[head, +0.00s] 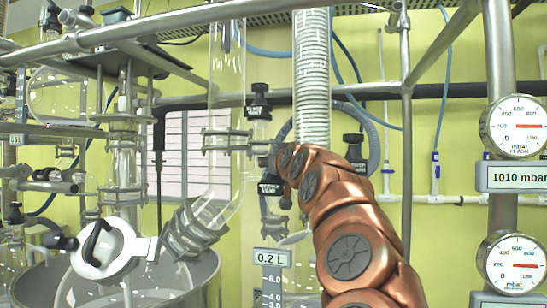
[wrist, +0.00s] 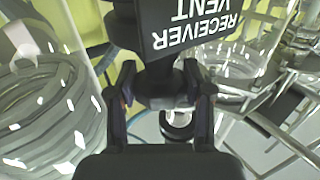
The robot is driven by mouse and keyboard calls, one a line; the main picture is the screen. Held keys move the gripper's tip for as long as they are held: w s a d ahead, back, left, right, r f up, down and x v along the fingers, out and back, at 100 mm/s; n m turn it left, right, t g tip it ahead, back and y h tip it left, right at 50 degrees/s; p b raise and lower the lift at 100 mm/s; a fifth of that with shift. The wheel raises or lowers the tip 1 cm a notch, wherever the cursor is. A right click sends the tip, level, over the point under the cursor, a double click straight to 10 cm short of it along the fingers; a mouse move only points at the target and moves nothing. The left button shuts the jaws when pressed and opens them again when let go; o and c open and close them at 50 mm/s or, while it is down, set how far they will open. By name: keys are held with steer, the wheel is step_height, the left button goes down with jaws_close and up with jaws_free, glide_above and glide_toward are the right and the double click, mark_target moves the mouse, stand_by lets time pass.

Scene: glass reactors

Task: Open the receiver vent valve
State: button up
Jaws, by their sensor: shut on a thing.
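The receiver vent valve has a black tag lettered RECEIVER VENT. In the head view its black tag (head: 270,188) shows just left of my copper arm, beside the glass pipework. In the wrist view the tag (wrist: 190,22) is large and upside down at the top, with the black valve handle (wrist: 162,88) below it. My gripper (wrist: 160,92) has one dark finger on each side of this handle and is shut on it. In the head view my arm hides most of the gripper. The handle's turn angle cannot be told.
Another black valve (head: 258,100) stands above on the glass line. A ribbed white hose (head: 311,80) rises behind my arm. A metal upright (head: 406,150) and pressure gauges (head: 515,127) stand at the right. Glass fittings (head: 195,228) crowd the left.

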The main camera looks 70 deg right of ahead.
steer(key=shift+r+n+t+y+p, duration=0.15)
steer(key=shift+n+t+y+p, duration=0.15)
steer(key=shift+n+t+y, duration=0.25)
steer(key=o, duration=1.2)
steer(key=shift+a, duration=0.1)
steer(key=shift+c, duration=0.2)
steer(key=shift+s, duration=0.15)
